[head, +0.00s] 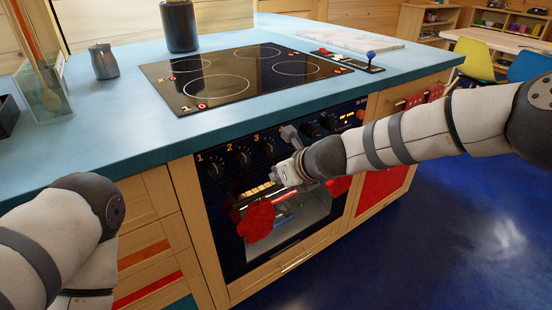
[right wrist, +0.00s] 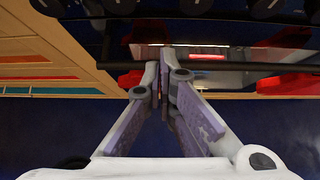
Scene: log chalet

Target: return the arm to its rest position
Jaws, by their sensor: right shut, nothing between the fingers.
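My right arm (head: 425,130) reaches in from the right in the head view. Its gripper (head: 280,172) is in front of the oven's upper part, just below the knobs. In the right wrist view, the gripper's fingers (right wrist: 164,75) are together with nothing between them. Their tips overlap a dark bar across the oven front; I cannot tell whether they touch it. My left arm (head: 55,235) shows at the lower left of the head view, bent, and its gripper is out of frame.
The oven door (head: 295,225) looks shut, with a red mitt (head: 257,221) hanging at its front. The blue counter (head: 130,125) carries a black cooktop (head: 240,75), a metal jug (head: 103,62) and a glass holder of utensils (head: 45,95). Blue floor (head: 450,225) is clear at right.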

